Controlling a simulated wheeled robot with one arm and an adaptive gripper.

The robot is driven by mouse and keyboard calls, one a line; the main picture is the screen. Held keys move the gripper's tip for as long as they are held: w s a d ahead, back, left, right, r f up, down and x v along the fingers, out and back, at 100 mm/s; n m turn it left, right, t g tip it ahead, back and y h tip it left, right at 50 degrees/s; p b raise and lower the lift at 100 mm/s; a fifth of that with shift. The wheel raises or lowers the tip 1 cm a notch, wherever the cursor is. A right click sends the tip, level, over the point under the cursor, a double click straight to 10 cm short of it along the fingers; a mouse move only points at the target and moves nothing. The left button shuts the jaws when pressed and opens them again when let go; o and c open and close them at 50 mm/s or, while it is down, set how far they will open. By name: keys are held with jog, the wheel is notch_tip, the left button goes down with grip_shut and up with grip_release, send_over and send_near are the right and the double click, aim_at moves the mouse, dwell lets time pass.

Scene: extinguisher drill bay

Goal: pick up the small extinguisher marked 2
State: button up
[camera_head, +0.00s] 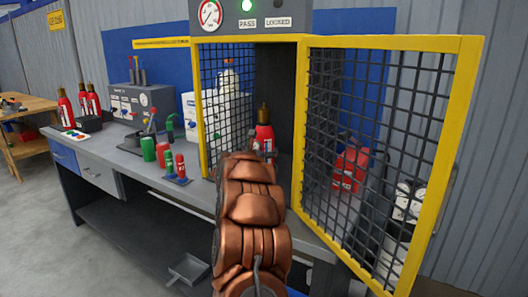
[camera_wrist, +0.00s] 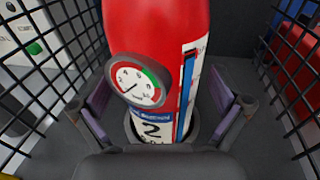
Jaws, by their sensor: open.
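The small red extinguisher marked 2 (camera_wrist: 152,128) stands upright in a dark round socket inside the cage, filling the middle of the wrist view. It carries a round gauge (camera_wrist: 136,83), a white label and a blue stripe. In the head view the extinguisher (camera_head: 264,136) shows inside the yellow-framed cage, its lower part hidden by my copper-coloured arm. My gripper (camera_wrist: 166,120) is open, with one finger on each side of the extinguisher's lower part.
Black mesh walls stand close on both sides of my gripper. The yellow-framed mesh door (camera_head: 385,160) is swung open to the right. More red extinguishers (camera_head: 66,108) stand at the bench's left end. A pressure gauge (camera_head: 210,15) and a lit green lamp (camera_head: 247,5) are above the cage.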

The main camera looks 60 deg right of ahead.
jog(key=shift+x, duration=0.8)
jog(key=shift+f, duration=0.1)
jog(key=c, duration=1.6)
jog(key=shift+c, duration=0.5)
